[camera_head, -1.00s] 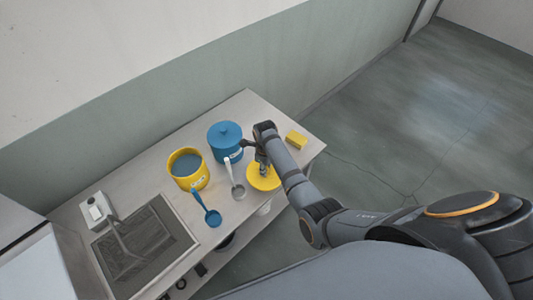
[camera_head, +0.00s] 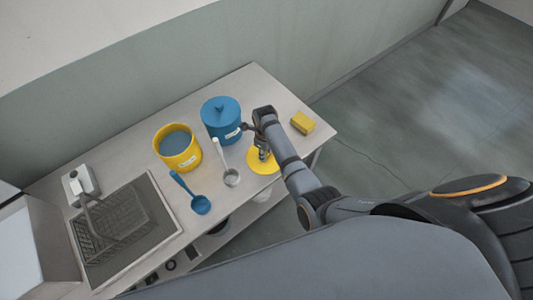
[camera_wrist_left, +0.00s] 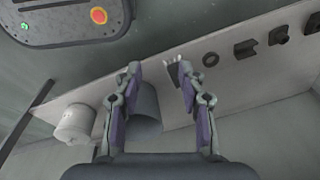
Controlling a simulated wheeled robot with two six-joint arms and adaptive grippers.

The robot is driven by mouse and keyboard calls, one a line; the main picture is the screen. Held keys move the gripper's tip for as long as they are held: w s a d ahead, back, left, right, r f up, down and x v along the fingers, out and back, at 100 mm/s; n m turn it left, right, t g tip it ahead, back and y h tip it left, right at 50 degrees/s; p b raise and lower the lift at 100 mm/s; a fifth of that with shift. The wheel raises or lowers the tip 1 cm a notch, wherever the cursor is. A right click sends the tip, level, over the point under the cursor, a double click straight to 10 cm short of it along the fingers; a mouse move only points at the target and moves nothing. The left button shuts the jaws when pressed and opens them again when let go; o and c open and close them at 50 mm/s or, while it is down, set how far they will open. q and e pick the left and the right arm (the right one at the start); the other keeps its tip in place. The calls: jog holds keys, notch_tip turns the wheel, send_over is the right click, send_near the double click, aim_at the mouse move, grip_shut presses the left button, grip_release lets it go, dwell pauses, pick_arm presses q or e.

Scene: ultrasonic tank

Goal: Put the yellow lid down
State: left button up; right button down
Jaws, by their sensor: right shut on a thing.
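The yellow lid (camera_head: 260,164) is a round disc at the front edge of the table, right of the grey ladle. My right gripper (camera_head: 264,153) is above the lid's middle and shut on it; the arm hides part of the lid. I cannot tell whether the lid touches the table. The yellow pot (camera_head: 180,157) stands open with dark blue contents. My left gripper (camera_wrist_left: 160,85) shows only in the left wrist view, open and empty, with its fingers wide apart.
A blue lidded pot (camera_head: 222,122) stands behind the lid. A blue ladle (camera_head: 199,203), a grey ladle (camera_head: 230,176) and a yellow sponge (camera_head: 303,122) lie nearby. A tank with a mesh basket (camera_head: 120,215) is at the left. Bare tabletop (camera_head: 262,85) shows at the back.

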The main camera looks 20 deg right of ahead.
jog(key=c, duration=1.5)
grip_release()
jog(key=shift+a, duration=0.35)
pick_arm(q)
jog(key=s+a, duration=0.2)
jog(key=s, duration=0.2)
pick_arm(e)
jog(key=shift+o, duration=2.1)
jog(key=shift+d+f, duration=0.1)
pick_arm(q)
notch_tip(320, 180, up, 8)
jog(key=w+p, duration=0.1)
jog(key=p, duration=0.7)
jog(key=shift+w+d+r+p, duration=0.15)
jog(key=shift+d+r+p, duration=0.1)
jog(key=shift+d+p, duration=0.1)
pick_arm(e)
notch_tip(320, 180, up, 12)
jog(key=shift+r, duration=0.2)
